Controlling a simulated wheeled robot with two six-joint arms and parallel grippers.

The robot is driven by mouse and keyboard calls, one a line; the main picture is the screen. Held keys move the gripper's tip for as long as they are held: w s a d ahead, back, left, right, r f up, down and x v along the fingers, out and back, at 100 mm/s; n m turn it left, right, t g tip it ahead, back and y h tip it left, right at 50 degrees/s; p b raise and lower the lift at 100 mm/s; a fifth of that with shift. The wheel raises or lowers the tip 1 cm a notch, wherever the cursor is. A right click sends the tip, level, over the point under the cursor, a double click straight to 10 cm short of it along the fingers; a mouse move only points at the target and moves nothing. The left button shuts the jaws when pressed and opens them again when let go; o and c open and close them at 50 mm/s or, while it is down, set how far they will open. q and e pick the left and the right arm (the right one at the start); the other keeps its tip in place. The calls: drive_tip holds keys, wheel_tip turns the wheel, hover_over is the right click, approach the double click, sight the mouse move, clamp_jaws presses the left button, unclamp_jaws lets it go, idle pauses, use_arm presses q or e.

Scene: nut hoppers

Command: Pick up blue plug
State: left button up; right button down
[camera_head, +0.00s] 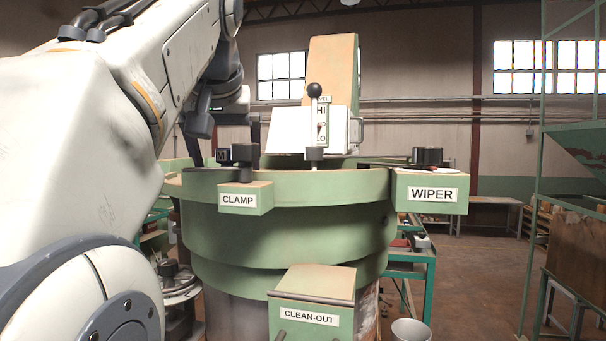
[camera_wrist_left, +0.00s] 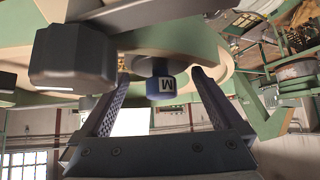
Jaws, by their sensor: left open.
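The blue plug (camera_wrist_left: 163,86), a small dark blue cap with a white M on its face, sits in the middle of the left wrist view. In the head view the plug (camera_head: 222,156) is small, at the rim of the green hopper, just left of the black clamp knob. My left gripper (camera_wrist_left: 160,74) is open, its two fingers on either side of the plug with gaps visible. In the head view my left gripper (camera_head: 223,143) is partly hidden by its own arm. I cannot tell how deep the plug lies between the fingers. My right gripper is not in view.
The black clamp knob (camera_head: 245,153) stands close to the plug and looms large beside my left finger in the wrist view (camera_wrist_left: 72,55). The green hopper (camera_head: 290,230) carries CLAMP, WIPER (camera_head: 432,194) and CLEAN-OUT (camera_head: 310,316) boxes. A lever (camera_head: 314,120) rises behind the rim.

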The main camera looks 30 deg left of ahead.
use_arm(q)
drive_tip(key=shift+w+a+f, duration=0.1)
drive_tip(key=shift+f, duration=0.05)
drive_tip(key=c, duration=1.3)
